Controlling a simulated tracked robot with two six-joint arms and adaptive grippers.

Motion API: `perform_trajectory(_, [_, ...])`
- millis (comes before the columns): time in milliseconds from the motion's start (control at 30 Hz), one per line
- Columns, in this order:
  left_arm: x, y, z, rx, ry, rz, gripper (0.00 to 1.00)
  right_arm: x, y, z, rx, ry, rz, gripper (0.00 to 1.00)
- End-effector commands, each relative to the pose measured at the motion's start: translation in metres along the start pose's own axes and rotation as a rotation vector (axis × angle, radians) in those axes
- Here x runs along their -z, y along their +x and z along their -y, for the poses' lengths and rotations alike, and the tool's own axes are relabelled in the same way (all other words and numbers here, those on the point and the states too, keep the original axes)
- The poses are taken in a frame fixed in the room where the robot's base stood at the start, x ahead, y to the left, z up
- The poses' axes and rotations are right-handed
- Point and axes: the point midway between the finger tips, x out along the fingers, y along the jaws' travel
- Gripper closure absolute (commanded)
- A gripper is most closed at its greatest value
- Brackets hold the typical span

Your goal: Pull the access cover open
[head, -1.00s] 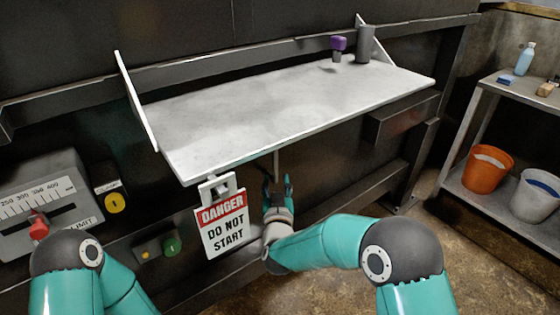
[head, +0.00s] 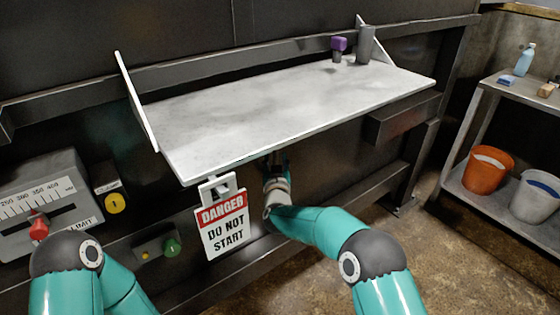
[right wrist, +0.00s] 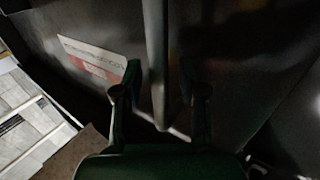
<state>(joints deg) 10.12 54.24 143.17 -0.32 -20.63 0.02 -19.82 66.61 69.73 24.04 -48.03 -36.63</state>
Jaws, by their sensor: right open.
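A thin vertical bar (right wrist: 156,60), which looks like a handle, stands in front of a dark panel (right wrist: 220,30) in the right wrist view. The panel appears to be the access cover; it bears a white and red label (right wrist: 92,58). My right gripper (right wrist: 161,88) is open, with one finger on each side of the bar and visible gaps. In the head view my right gripper (head: 277,165) is under the front edge of the pale shelf (head: 270,105), which hides its fingertips and most of the bar. My left gripper is not in view.
A danger tag (head: 222,225) hangs just left of my right gripper. A control box with a red lever (head: 39,229) and a green button (head: 172,246) are farther left. A purple-topped object (head: 338,47) and dark cylinder (head: 366,45) stand on the shelf. Buckets (head: 487,172) stand right.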

Motion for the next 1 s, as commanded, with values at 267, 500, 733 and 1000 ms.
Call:
perform_trajectory(267, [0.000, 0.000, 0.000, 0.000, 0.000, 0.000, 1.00, 0.000, 0.000, 0.000, -0.001, 0.000, -0.001, 0.86])
perform_trajectory(500, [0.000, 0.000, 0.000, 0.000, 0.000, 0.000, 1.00, 0.001, 0.000, -0.001, -0.001, 0.001, -0.001, 1.00])
perform_trajectory(733, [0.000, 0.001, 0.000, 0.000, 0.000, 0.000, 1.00, 0.001, -0.001, -0.010, -0.004, 0.002, -0.002, 1.00])
perform_trajectory(1000, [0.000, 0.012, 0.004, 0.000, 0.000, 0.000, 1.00, -0.001, -0.009, -0.013, 0.017, 0.001, -0.005, 1.00])
